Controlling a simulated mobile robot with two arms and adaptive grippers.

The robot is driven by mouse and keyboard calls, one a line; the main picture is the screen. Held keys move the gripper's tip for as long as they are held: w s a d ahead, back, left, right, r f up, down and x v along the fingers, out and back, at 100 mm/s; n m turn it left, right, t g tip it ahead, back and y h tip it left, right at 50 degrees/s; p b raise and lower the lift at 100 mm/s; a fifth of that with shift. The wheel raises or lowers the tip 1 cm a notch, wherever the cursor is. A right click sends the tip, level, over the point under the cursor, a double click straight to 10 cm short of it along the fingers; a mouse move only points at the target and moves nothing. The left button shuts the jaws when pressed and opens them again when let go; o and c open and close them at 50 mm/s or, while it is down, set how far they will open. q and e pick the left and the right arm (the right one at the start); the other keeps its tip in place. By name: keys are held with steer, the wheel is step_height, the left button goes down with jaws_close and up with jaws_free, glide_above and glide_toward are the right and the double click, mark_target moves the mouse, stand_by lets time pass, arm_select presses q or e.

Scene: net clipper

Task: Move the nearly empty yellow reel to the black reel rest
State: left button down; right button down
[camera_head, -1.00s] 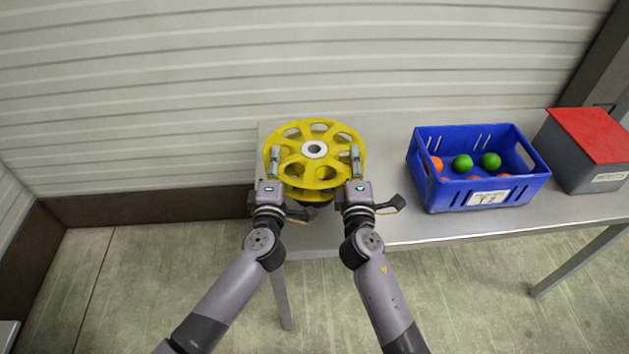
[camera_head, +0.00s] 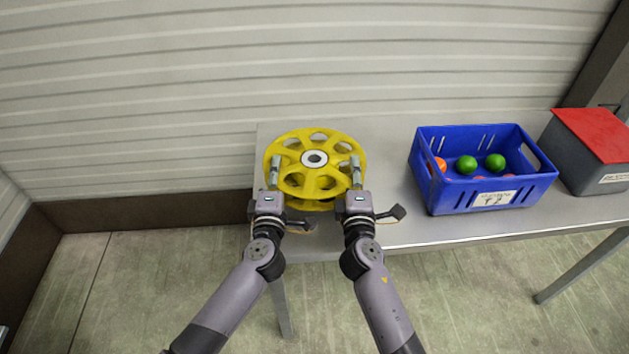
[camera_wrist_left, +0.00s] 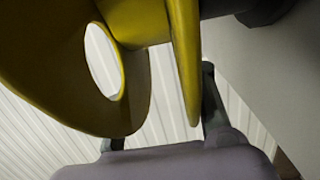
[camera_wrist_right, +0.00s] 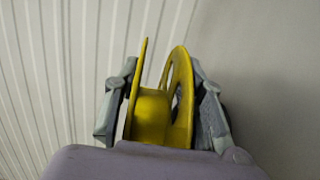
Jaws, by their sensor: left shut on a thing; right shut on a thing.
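The yellow reel (camera_head: 298,160) lies flat, with its spoked top flange and pale hub facing up, above the left end of the table. My left gripper (camera_head: 275,166) is shut on its left rim and my right gripper (camera_head: 356,166) on its right rim. In the right wrist view the reel (camera_wrist_right: 150,118) stands between the two fingers. In the left wrist view one flange (camera_wrist_left: 187,60) shows close up by the fingers, with a dark part at the upper right. The black reel rest is not clearly visible in the head view; the reel covers that spot.
The metal table (camera_head: 395,195) runs to the right. A blue crate (camera_head: 480,196) with green and orange balls stands right of the reel. A grey box with a red lid (camera_head: 597,135) is farther right. A ribbed wall (camera_head: 180,90) rises behind. Bare tabletop lies between reel and crate.

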arm_select(q)
steer(key=shift+f+b, duration=0.5)
steer(key=shift+f, duration=0.2)
arm_select(e)
steer(key=shift+f, duration=0.7)
arm_select(q)
steer(key=c, duration=1)
jaws_free()
steer(key=shift+c, duration=0.2)
arm_select(e)
steer(key=c, duration=1)
jaws_free()
steer(key=shift+c, duration=0.2)
arm_select(q)
steer(key=shift+s, duration=0.1)
steer(key=s, duration=1.1)
steer(key=shift+s+a, duration=0.15)
steer(key=shift+s, duration=0.3)
arm_select(e)
steer(key=shift+s, duration=0.2)
steer(key=s, duration=1.1)
steer(key=shift+s+a, duration=0.15)
steer(key=shift+s, duration=0.2)
